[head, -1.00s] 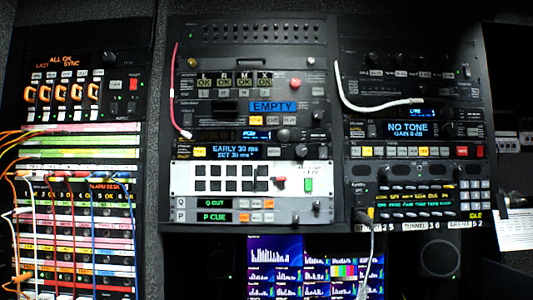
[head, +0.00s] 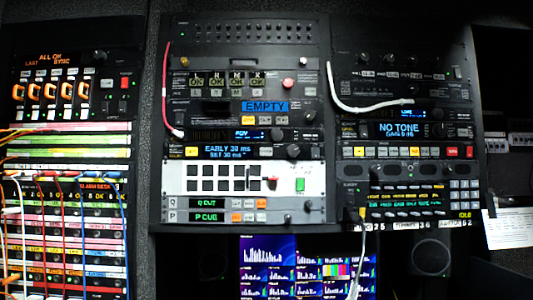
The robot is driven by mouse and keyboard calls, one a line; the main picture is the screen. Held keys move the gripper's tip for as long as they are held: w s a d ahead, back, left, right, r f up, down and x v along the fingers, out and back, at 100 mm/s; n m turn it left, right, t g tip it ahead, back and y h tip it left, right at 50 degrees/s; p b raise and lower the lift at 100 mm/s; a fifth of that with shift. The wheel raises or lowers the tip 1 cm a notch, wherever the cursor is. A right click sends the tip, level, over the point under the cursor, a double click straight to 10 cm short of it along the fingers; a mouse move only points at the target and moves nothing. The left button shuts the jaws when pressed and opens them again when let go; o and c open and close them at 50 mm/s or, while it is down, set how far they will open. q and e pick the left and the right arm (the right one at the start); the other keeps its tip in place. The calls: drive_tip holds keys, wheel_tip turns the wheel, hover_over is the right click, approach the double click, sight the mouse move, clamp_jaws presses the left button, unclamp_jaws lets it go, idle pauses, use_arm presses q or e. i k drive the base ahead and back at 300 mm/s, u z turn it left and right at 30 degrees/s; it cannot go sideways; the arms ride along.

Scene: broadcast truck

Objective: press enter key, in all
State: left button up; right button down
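No key that I can read as enter shows; the key labels are too small to tell. A grey keypad (head: 465,190) with several small keys is at the right end of the lower right rack panel. Left of it, the panel has green text displays (head: 405,204) and rows of small keys. Another unit in the middle rack shows EMPTY on a blue display (head: 265,107), with small lit buttons (head: 260,120) below it. Neither of my grippers is in the head view.
A white cable (head: 370,106) loops over the right rack, and a red cable (head: 165,95) hangs at the middle rack. A monitor (head: 300,265) is below.

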sight(264, 151)
drive_tip(key=z, duration=0.05)
drive_tip(key=k, duration=0.5)
drive_tip(key=z, duration=1)
drive_tip(key=i, duration=0.7)
drive_tip(key=u, duration=2.2)
